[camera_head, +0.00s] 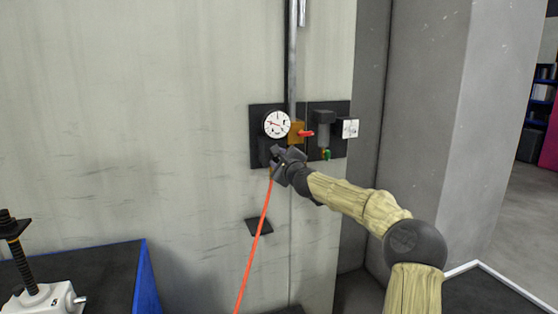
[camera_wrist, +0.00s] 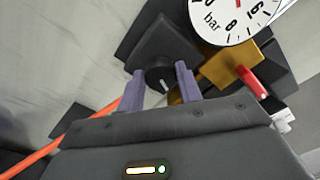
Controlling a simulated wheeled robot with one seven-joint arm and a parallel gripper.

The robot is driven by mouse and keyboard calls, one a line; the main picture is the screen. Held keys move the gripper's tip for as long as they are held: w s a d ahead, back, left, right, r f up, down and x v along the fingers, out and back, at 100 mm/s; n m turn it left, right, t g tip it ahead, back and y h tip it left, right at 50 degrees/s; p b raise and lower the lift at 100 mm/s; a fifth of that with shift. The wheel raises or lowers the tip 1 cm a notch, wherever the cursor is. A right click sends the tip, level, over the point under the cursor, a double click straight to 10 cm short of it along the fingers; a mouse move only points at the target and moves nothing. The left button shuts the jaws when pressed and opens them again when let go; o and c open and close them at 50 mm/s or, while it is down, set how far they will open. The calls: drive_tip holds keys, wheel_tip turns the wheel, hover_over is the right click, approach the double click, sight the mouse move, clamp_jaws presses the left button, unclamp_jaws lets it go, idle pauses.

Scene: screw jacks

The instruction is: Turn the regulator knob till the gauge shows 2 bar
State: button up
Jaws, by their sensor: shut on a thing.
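The regulator knob (camera_wrist: 160,79) is dark and round with a white mark, on the front of a black regulator body (camera_wrist: 160,42). My gripper (camera_wrist: 162,84) is shut on the knob, one purple-grey finger on each side of it. In the head view my gripper (camera_head: 277,155) reaches the panel below the gauge and covers the knob. The round white gauge (camera_head: 277,124) shows a red needle, but its scale is too small to read there. In the wrist view the gauge (camera_wrist: 232,18) is cut off, with "bar" and some numbers visible and the needle tip not clear.
An orange valve block (camera_head: 296,131) with a red lever (camera_head: 306,133) sits right beside the gauge. A filter bowl (camera_head: 324,130) and a white square plate (camera_head: 350,128) are farther right. An orange hose (camera_head: 256,240) hangs below the regulator. A blue-edged bench (camera_head: 105,270) stands lower left.

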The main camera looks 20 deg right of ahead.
drive_tip(key=o, duration=1)
drive_tip(key=shift+s, duration=0.1)
drive_tip(key=shift+s+d+f+b, duration=0.1)
drive_tip(key=shift+s+b, duration=0.35)
drive_tip(key=shift+s, duration=0.15)
drive_tip(key=s+b, duration=0.5)
drive_tip(key=s, duration=1.1)
drive_tip(key=shift+d, duration=0.2)
